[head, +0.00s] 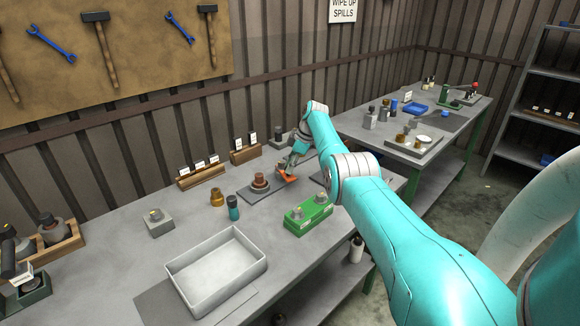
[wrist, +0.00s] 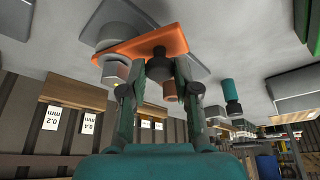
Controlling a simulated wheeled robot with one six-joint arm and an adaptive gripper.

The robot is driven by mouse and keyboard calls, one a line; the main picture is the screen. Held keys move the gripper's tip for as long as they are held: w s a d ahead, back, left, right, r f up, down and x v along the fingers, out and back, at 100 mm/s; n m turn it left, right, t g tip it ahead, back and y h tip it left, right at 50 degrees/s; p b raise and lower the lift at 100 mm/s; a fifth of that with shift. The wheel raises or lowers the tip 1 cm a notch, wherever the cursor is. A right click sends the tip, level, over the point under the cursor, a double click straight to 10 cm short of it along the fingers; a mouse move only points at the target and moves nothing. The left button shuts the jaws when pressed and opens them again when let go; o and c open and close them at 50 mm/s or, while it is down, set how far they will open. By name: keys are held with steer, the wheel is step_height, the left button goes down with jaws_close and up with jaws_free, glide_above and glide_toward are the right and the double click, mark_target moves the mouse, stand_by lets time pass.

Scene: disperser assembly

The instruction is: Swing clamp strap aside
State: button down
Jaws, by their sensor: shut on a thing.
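The orange clamp strap (head: 287,175) is at the right end of a dark base plate (head: 250,195) on the workbench. It is also large in the wrist view (wrist: 110,50), where a dark round post or knob (wrist: 158,55) sits at it between my fingers. My gripper (head: 294,164) comes down from above and is shut at the strap; in the wrist view its fingertips (wrist: 160,72) close around the knob area. The exact contact is partly hidden. A reddish-brown round stack (head: 260,183) stands on the plate, left of the strap and apart from it in the head view.
A green block with round parts (head: 308,214) is in front of the plate. A brown bottle (head: 217,198) and a teal-bodied one (head: 233,208) stand to the left. An empty grey tray (head: 216,270) is at the front. Wooden racks with labels (head: 201,173) line the back.

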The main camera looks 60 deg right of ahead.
steer(key=c, duration=0.9)
jaws_free()
steer(key=shift+o, duration=0.2)
steer(key=v, duration=1.2)
